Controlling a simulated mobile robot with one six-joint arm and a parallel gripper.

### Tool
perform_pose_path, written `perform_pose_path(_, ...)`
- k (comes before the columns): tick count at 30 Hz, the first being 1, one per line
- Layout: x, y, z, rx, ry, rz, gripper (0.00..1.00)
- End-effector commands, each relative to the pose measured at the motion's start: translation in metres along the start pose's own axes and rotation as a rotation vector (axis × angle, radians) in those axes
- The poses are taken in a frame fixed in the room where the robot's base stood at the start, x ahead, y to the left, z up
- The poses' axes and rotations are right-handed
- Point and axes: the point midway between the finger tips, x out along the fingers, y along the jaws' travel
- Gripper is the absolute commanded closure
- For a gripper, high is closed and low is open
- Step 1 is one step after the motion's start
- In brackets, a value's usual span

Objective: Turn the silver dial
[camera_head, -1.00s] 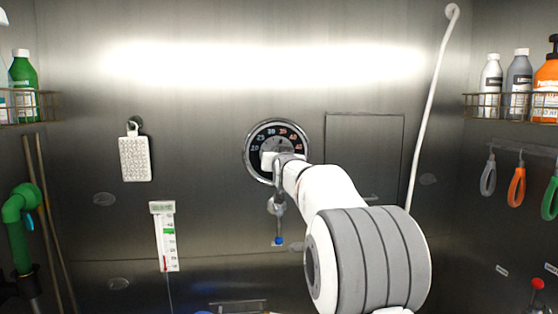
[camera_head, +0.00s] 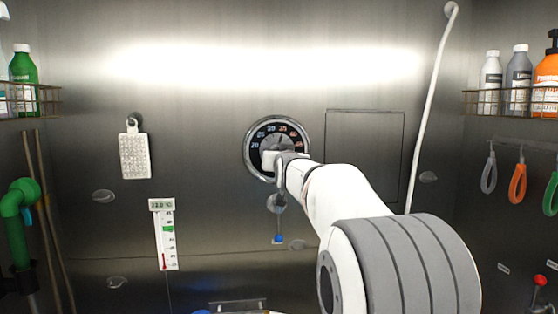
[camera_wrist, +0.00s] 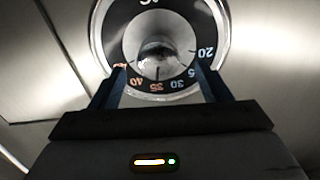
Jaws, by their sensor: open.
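The silver dial (camera_head: 282,143) is set in a round black scale with numbers and a metal rim, on the back wall. My arm hides its lower part in the head view. In the wrist view the dial's silver knob (camera_wrist: 157,50) shows upside down at the upper middle, inside the number ring. My gripper (camera_wrist: 160,80) is open, with its two dark fingers over the scale, one on either side of the knob's near end. I cannot tell whether the fingers touch the knob.
A thermometer (camera_head: 165,238) and a white brush-like pad (camera_head: 135,155) are on the wall at left. A small lever with a blue tip (camera_head: 278,239) hangs below the dial. A white hose (camera_head: 427,110) runs down at right. A square panel (camera_head: 365,150) is beside the dial.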

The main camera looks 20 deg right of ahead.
Motion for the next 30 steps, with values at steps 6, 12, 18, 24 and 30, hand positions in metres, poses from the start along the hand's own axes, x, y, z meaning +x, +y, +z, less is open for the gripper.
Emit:
perform_pose_path(6,-0.025,0.0,0.001,0.001,0.001,0.0,0.3)
perform_pose_path(12,-0.03,0.001,0.001,0.0,0.0,0.001,0.3)
perform_pose_path(18,-0.03,0.001,0.0,0.0,0.0,0.001,0.3)
perform_pose_path(24,-0.033,-0.001,0.004,-0.001,-0.015,-0.001,0.3)
perform_pose_path(30,-0.078,-0.017,0.06,-0.021,-0.218,-0.026,0.3)
